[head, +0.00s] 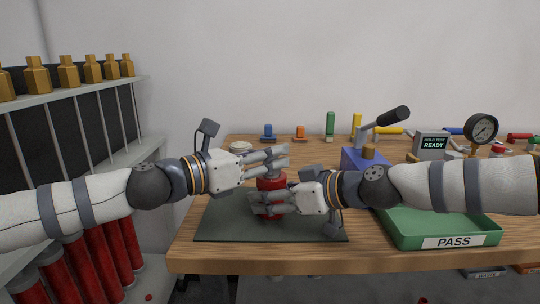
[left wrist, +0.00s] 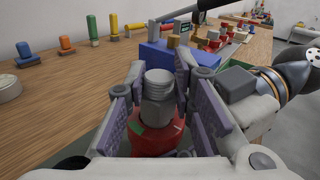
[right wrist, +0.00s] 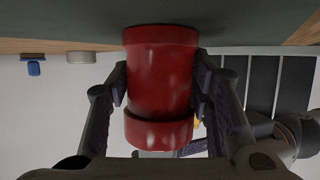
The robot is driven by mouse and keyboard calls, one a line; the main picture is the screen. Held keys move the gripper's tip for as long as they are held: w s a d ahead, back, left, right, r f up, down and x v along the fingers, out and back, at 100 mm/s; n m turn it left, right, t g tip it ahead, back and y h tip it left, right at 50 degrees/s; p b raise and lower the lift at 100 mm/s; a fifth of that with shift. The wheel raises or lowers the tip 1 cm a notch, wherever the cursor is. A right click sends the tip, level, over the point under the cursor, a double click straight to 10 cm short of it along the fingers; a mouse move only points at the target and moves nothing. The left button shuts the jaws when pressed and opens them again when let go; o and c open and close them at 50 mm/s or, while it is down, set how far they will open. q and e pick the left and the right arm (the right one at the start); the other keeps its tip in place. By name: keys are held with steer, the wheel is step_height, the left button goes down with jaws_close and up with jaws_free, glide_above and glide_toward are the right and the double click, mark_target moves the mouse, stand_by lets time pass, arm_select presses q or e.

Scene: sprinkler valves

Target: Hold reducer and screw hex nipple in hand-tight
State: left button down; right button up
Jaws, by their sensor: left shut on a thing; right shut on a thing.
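The red reducer (head: 271,182) stands upright over the dark mat, and its red body fills the middle of the right wrist view (right wrist: 160,85). My right gripper (head: 268,204) is shut around its lower body from the right. The grey hex nipple (left wrist: 158,100) shows its threaded end upward in the left wrist view, in line with the reducer top (left wrist: 152,138) below it. My left gripper (head: 275,158) is shut around the nipple above the reducer. The fingers hide the nipple in the head view. How deep its lower thread sits cannot be told.
The dark mat (head: 215,225) lies on the wooden bench. A green PASS tray (head: 398,235) and a blue vise-like block (head: 352,160) are close on the right. A gauge (head: 481,128) and a READY display (head: 432,144) stand behind. Brass fittings (head: 68,72) line the left shelf.

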arm_select(q)
steer(key=shift+r, duration=0.1)
steer(key=m+g, duration=0.1)
steer(key=m+g+h, duration=0.1)
steer(key=shift+w+a+g+h, duration=0.1)
steer(key=shift+w+g+h, duration=0.05)
steer(key=shift+g+h, duration=0.15)
steer(key=shift+m+g+h, duration=0.4)
steer(key=shift+m+g, duration=0.2)
steer(key=shift+g, duration=0.3)
steer(key=m+g, duration=0.2)
steer(key=g, duration=0.1)
steer(key=shift+w+m+g+h, duration=0.1)
steer(key=shift+m+g+h, duration=0.2)
steer(key=shift+g+h, duration=0.1)
steer(key=shift+m+g, duration=0.3)
steer(key=shift+g, duration=0.2)
steer(key=c, duration=1.3)
jaws_free()
